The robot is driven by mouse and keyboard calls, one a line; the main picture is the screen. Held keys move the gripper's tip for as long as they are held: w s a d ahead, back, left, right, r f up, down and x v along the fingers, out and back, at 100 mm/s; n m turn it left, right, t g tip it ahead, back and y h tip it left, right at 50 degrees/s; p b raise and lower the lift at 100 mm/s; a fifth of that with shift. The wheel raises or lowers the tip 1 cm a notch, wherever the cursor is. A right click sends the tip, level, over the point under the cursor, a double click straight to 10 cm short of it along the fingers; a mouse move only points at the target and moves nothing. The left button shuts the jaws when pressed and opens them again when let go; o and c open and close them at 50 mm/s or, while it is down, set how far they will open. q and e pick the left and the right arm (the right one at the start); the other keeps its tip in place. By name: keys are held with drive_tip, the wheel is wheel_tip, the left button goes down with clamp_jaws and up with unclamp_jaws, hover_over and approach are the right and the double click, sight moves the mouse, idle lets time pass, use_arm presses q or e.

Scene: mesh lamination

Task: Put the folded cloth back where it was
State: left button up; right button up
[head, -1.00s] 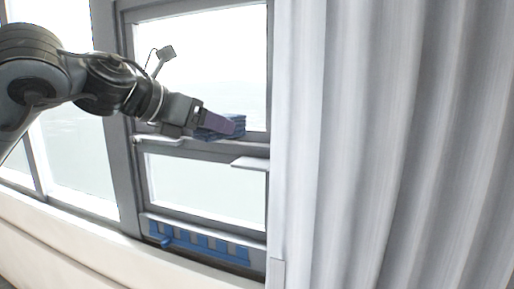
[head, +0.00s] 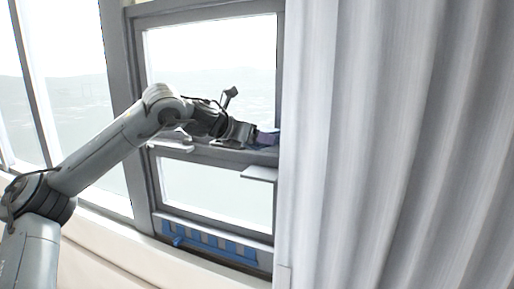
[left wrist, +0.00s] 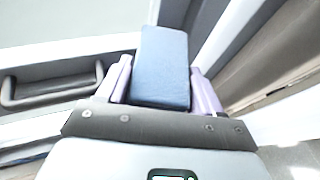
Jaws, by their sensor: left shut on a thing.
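The folded cloth (left wrist: 162,65) is blue and sits between the two pale purple fingers of my left gripper (left wrist: 163,85) in the left wrist view. In the head view my left gripper (head: 266,138) is at the window's middle rail, close to the curtain's edge. It is shut on the cloth, which is mostly hidden there behind the fingers. Whether the cloth touches the rail I cannot tell. My right gripper does not show in either view.
A grey window frame (head: 146,185) surrounds the panes. A small light ledge (head: 259,174) juts out below the gripper. A white curtain (head: 400,150) hangs at the right. A blue strip (head: 215,243) runs along the window's bottom. A dark handle (left wrist: 50,95) shows in the wrist view.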

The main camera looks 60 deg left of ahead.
sight(249, 147)
use_arm(q)
drive_tip(key=shift+f, duration=1.85)
drive_tip(key=shift+w+f+p, duration=0.15)
drive_tip(key=shift+f+p, duration=0.1)
drive_tip(key=shift+p, duration=0.3)
drive_tip(key=shift+f, duration=0.1)
drive_tip(key=shift+a, duration=0.1)
drive_tip(key=shift+f, duration=0.2)
drive_tip(key=o, duration=1.2)
drive_tip(key=shift+r, duration=0.1)
